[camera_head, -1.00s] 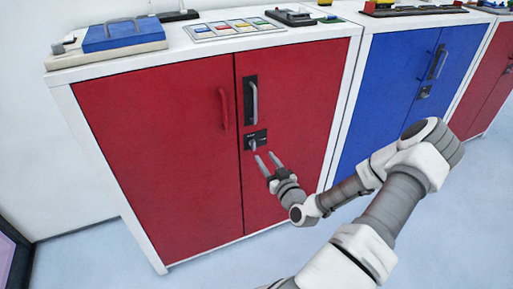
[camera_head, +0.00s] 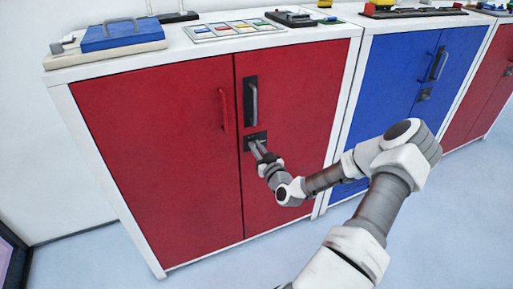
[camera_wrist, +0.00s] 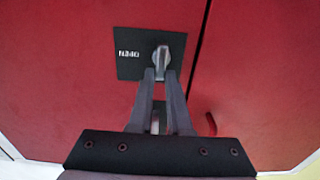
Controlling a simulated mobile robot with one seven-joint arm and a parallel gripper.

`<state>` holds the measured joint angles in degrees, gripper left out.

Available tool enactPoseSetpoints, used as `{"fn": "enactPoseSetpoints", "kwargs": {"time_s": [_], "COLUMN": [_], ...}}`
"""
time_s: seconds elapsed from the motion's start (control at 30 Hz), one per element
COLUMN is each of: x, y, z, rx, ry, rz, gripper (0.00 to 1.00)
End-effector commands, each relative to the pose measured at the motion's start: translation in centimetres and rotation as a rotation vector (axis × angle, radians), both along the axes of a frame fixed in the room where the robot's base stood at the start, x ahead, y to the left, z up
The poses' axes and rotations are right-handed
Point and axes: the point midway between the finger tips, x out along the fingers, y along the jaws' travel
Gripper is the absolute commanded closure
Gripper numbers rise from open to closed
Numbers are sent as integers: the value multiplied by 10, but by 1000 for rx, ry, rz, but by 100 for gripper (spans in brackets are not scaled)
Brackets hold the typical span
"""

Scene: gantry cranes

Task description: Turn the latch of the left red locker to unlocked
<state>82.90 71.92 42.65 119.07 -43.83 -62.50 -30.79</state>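The left red locker (camera_head: 160,170) has two red doors. A dark latch plate with a grey latch (camera_wrist: 161,56) is on its right door, below a dark handle (camera_head: 251,101). In the wrist view the latch's lever points down toward my gripper (camera_wrist: 161,77). My gripper (camera_head: 256,146) is at the latch in the head view, its two fingers close together on either side of the lever's lower end. It looks shut on the latch, though the contact is small in view. The fingers hide part of the plate in the head view.
A red handle (camera_head: 223,110) is on the left door. A blue locker (camera_head: 396,90) stands to the right, with another red locker (camera_head: 478,105) beyond. A blue case (camera_head: 122,34) and a tray of coloured cards (camera_head: 235,29) lie on top. The floor in front is clear.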

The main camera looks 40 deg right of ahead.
Motion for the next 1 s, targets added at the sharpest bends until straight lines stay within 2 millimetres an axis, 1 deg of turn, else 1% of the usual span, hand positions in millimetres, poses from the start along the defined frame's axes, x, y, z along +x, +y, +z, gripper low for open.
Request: {"fn": "enactPoseSetpoints", "kwargs": {"time_s": [0.03,0.07,0.57,0.77,1.0], "x": [0,0,0,-1,-1], "y": [0,0,-1,-2,-6], "z": [0,0,0,0,-1], "rx": [0,0,27,120,316], "ry": [0,0,-7,-29,-77], "rz": [0,0,0,0,0], "gripper": [95,100,100,100,100]}}
